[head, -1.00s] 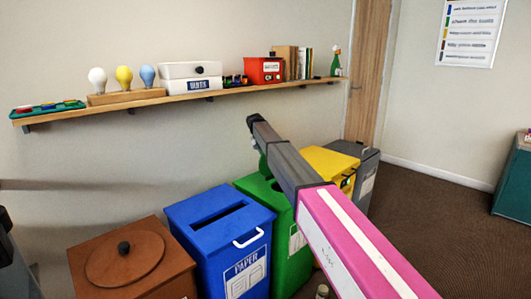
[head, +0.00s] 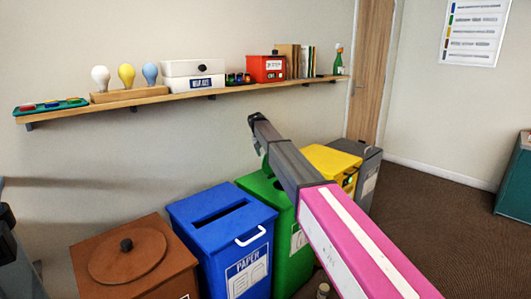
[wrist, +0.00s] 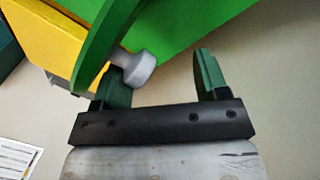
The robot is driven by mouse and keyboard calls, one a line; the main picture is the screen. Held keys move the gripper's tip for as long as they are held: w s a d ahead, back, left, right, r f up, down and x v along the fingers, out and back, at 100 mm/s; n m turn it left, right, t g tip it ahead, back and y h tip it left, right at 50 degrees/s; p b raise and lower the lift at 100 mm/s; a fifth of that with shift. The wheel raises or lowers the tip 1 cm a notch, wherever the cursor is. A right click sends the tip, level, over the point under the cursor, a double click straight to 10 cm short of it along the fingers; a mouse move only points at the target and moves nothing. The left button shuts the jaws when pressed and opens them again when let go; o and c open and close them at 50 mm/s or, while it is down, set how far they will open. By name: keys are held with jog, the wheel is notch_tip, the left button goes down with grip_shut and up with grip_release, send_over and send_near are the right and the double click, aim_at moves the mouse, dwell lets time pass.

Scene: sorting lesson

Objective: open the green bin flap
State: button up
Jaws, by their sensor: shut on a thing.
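The green bin (head: 292,262) stands between the blue and yellow bins, its top partly hidden behind my arm. In the head view a curved green piece (head: 264,168), which looks like the flap, stands up beside the end of my arm. In the wrist view the green flap (wrist: 108,38) shows as a curved edge with a grey knob (wrist: 137,69). The right finger is plainly visible; the left is partly behind the flap. The fingertips are hidden in the head view.
The blue paper bin (head: 205,222) and brown bin (head: 133,262) stand to the left. The yellow bin (head: 328,160) and grey bin (head: 369,170) stand to the right, close together. A wall shelf (head: 185,95) with several objects runs above. Open floor lies at the right.

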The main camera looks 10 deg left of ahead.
jog(key=v, duration=1)
jog(key=shift+r, duration=0.4)
jog(key=shift+s, duration=0.1)
jog(key=shift+s, duration=0.1)
